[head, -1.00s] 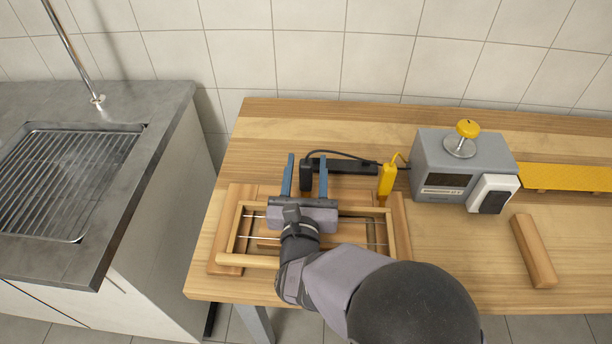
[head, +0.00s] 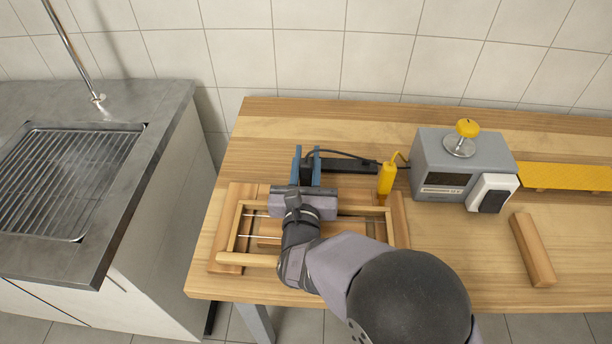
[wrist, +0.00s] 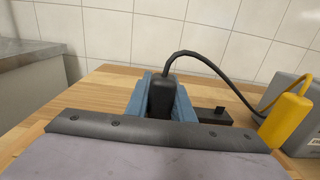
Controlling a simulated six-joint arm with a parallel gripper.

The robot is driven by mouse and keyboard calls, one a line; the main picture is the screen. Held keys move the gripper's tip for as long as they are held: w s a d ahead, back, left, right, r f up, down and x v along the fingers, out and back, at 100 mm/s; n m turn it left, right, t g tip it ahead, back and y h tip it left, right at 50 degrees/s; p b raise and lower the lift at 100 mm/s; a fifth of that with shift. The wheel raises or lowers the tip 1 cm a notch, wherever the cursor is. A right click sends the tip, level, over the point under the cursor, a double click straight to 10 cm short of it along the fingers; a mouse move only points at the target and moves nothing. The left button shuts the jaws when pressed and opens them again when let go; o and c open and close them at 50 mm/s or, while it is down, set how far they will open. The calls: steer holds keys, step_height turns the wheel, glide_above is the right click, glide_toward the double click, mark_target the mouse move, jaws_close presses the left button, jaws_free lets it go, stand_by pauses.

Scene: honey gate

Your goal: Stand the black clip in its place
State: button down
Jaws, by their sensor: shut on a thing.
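The black clip (wrist: 160,97) is upright between my gripper's blue fingers, with a black cable rising from its top. It also shows in the head view (head: 306,172), partly covered by the fingers. My gripper (head: 306,158) is shut on it behind the wooden frame. The yellow clip (head: 387,179) stands upright to the right, and shows in the wrist view (wrist: 287,119). A low black bar (head: 345,165) lies on the table between the two clips; its notched end shows in the wrist view (wrist: 213,115). The black clip's lower end is hidden.
The wired wooden frame (head: 395,232) lies in front, partly under my arm. A grey box (head: 436,150) with a yellow knob stands to the right. A wooden block (head: 533,250) lies at the right. The table's back left is clear.

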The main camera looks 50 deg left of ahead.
steer(key=shift+r, duration=0.75)
stand_by(0.7)
step_height(320, 180, up, 10)
steer(key=p, duration=0.6)
stand_by(1.3)
steer(key=shift+r, duration=0.1)
steer(key=shift+b, duration=0.6)
steer(key=w+a+f+b, duration=0.2)
steer(key=w+a+b, duration=0.3)
steer(key=w, duration=0.3)
steer(key=shift+a+f+b, duration=0.2)
steer(key=shift+f+b, duration=0.15)
steer(key=shift+b, duration=0.1)
steer(key=shift+f+b, duration=0.15)
steer(key=shift+b, duration=0.45)
step_height(320, 180, down, 5)
steer(key=b, duration=0.6)
steer(key=shift+w+f, duration=0.1)
steer(key=shift+f, duration=0.05)
